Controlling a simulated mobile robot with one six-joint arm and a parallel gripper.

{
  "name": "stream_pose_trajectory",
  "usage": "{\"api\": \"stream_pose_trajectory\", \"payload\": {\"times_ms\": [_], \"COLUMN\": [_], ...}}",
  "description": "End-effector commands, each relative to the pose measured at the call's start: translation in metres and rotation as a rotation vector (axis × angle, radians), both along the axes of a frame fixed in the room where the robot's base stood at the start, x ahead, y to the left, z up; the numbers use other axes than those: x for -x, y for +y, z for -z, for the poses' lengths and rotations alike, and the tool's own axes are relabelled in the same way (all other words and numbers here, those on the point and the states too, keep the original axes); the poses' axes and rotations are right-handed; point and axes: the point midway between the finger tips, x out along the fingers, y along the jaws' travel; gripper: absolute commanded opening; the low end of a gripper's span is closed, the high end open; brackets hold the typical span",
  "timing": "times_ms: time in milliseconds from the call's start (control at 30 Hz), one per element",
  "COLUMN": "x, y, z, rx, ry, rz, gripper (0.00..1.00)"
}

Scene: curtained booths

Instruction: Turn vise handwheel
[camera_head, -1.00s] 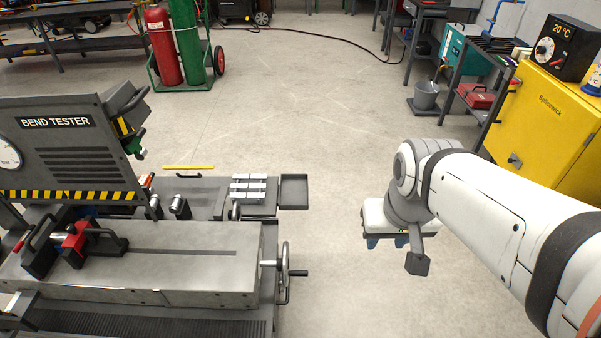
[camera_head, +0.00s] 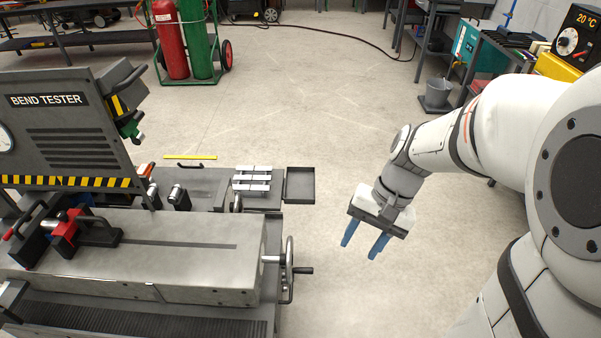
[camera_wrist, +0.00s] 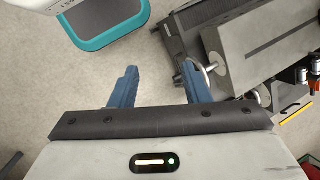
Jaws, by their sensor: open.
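The vise handwheel (camera_head: 288,269) is a grey metal wheel with a dark crank grip, on a short shaft at the right end of the bench's grey block (camera_head: 190,262). In the wrist view the handwheel (camera_wrist: 210,75) shows just past my right finger, partly hidden by it. My gripper (camera_head: 361,248) is open and empty, its two blue fingers pointing down. It is to the right of the handwheel and apart from it. The gripper's two fingers also show in the wrist view (camera_wrist: 155,80), with bare floor between them.
The bend tester panel (camera_head: 70,125) stands at the left. A small dark tray (camera_head: 299,186) sticks out from the bench's right side. Red and green gas cylinders (camera_head: 183,40) stand at the back. The floor between bench and gripper is clear.

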Motion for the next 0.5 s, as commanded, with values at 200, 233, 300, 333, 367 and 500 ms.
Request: {"api": "stream_pose_trajectory", "payload": {"times_ms": [200, 233, 300, 333, 367, 500], "x": [-0.033, -0.038, -0.051, -0.057, -0.062, -0.09], "y": [0.024, 0.027, 0.033, 0.036, 0.038, 0.044], "z": [0.101, 0.113, 0.141, 0.154, 0.166, 0.228], "rx": [-0.226, -0.258, -0.332, -0.364, -0.395, -0.547], "ry": [0.308, 0.347, 0.438, 0.477, 0.514, 0.685], "rz": [0.238, 0.271, 0.348, 0.382, 0.416, 0.575], "gripper": [0.43, 0.43, 0.43, 0.43, 0.43, 0.43]}}
